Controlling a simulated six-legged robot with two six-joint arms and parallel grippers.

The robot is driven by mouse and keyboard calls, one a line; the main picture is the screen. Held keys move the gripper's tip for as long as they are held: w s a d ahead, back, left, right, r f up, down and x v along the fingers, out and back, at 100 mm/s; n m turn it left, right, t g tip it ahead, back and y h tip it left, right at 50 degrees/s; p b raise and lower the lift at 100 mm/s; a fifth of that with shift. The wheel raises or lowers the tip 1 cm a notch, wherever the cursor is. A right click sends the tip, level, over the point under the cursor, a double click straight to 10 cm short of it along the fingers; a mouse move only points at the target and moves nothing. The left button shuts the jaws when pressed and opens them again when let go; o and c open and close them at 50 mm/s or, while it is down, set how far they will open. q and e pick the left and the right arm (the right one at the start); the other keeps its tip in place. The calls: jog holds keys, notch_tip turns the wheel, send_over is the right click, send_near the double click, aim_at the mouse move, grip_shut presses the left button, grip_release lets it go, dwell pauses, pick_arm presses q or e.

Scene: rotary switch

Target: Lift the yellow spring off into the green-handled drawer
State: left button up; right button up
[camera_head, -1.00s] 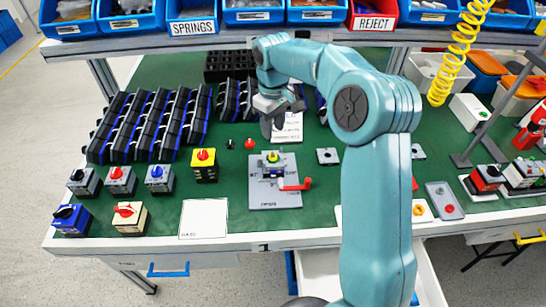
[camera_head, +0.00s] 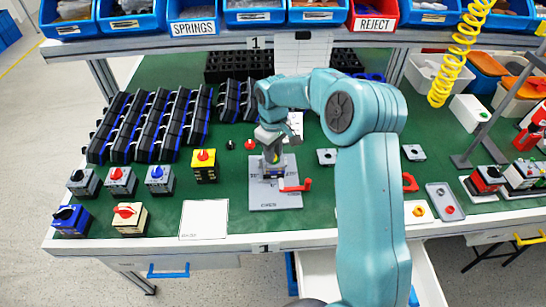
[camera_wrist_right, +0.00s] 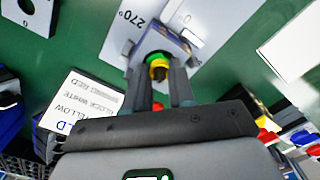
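The yellow spring (camera_wrist_right: 158,69) shows in the right wrist view as a small yellow ring with green beside it, on a grey switch unit in the fixture (camera_head: 274,196). My right gripper (camera_wrist_right: 160,76) points down at it. Its two fingers stand apart on either side of the spring, with visible gaps, and look open. In the head view my right gripper (camera_head: 274,153) is over the fixture and hides much of the spring. An open white drawer (camera_head: 318,264) is below the bench, partly behind my arm; I see no green handle. My left gripper is not in view.
A red clamp handle (camera_head: 297,186) sticks out right of the fixture. Switches stand to the left, including a yellow one (camera_head: 204,167). A white sheet (camera_head: 204,219) lies front left. A blue drawer handle (camera_head: 168,270) and a yellow one (camera_head: 528,238) show below the bench.

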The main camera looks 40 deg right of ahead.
grip_shut()
jog(key=shift+s, duration=0.1)
jog(key=shift+r, duration=0.15)
jog(key=shift+r, duration=0.25)
notch_tip(320, 180, up, 19)
jog(key=p, duration=0.2)
jog(key=shift+r, duration=0.15)
notch_tip(320, 180, up, 8)
jog(key=p, duration=0.9)
jog(key=shift+r, duration=0.25)
